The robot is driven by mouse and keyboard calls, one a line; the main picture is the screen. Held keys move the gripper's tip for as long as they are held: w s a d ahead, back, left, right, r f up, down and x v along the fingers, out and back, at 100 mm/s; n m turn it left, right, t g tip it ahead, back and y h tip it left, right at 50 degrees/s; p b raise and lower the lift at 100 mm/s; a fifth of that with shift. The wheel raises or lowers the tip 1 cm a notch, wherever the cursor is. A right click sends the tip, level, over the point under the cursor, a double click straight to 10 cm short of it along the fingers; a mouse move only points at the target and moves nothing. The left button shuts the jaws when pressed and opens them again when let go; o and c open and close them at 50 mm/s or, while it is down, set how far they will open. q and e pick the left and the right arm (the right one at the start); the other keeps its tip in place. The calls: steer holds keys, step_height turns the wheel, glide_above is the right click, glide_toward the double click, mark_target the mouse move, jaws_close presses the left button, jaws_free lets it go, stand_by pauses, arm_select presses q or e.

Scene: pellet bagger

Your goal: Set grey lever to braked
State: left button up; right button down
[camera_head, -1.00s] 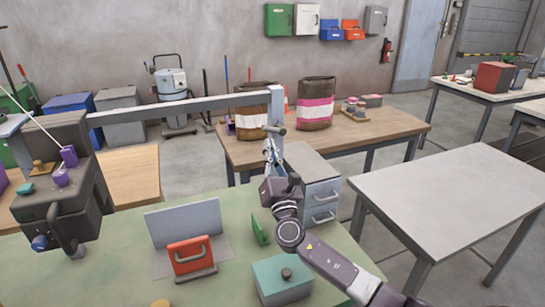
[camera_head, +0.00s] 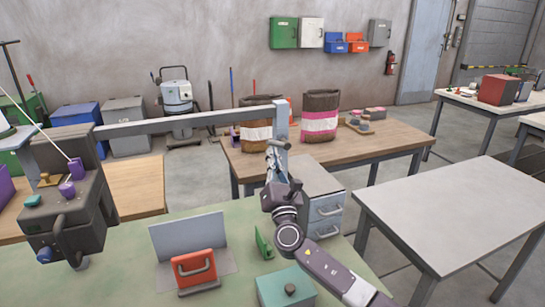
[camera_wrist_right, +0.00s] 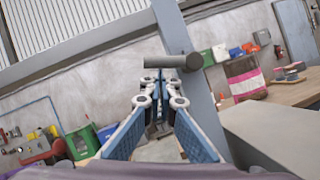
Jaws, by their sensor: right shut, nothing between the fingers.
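A grey handle, a short round bar on the grey post of the bench frame, looks like the grey lever (camera_head: 277,143). It also shows in the right wrist view (camera_wrist_right: 172,62), lying crosswise just beyond my fingertips. My right gripper (camera_head: 273,152) is shut and empty, pointing up at the post just below the handle. In the right wrist view its fingertips (camera_wrist_right: 158,78) meet just below the bar; I cannot tell if they touch it. No braked marking is readable. My left gripper is not in view.
The grey post (camera_head: 281,120) carries a long crossbar (camera_head: 190,122) to a dark machine (camera_head: 65,205) at left. A red-handled block (camera_head: 194,270) and a teal box (camera_head: 286,288) are on the green bench. Striped sacks (camera_head: 320,118) stand behind. The grey table (camera_head: 450,210) at right is clear.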

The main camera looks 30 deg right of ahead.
mark_target(272, 144)
steer(key=shift+r+m+h, duration=0.25)
steer(key=shift+m+h, duration=0.05)
steer(key=shift+m, duration=0.3)
step_height(272, 144, up, 3)
steer(key=m+g+h+p, duration=0.1)
steer(key=m, duration=0.3)
steer(key=m+g+h+p, duration=0.1)
steer(key=m+g+p, duration=0.1)
steer(key=m, duration=0.1)
steer(key=shift+m+g, duration=0.3)
steer(key=shift+m, duration=0.1)
steer(key=m+g+p, duration=0.1)
steer(key=m, duration=0.1)
steer(key=d+r+m+g+p, duration=0.1)
steer(key=m+p, duration=0.1)
steer(key=r+m+p, duration=0.1)
steer(key=p, duration=0.1)
steer(key=shift+s+d+r+m+g, duration=0.1)
steer(key=shift+s+d+m+g, duration=0.1)
steer(key=shift+m+g, duration=0.2)
steer(key=shift+d+p, duration=0.25)
steer(key=shift+p, duration=0.1)
steer(key=shift+d, duration=0.1)
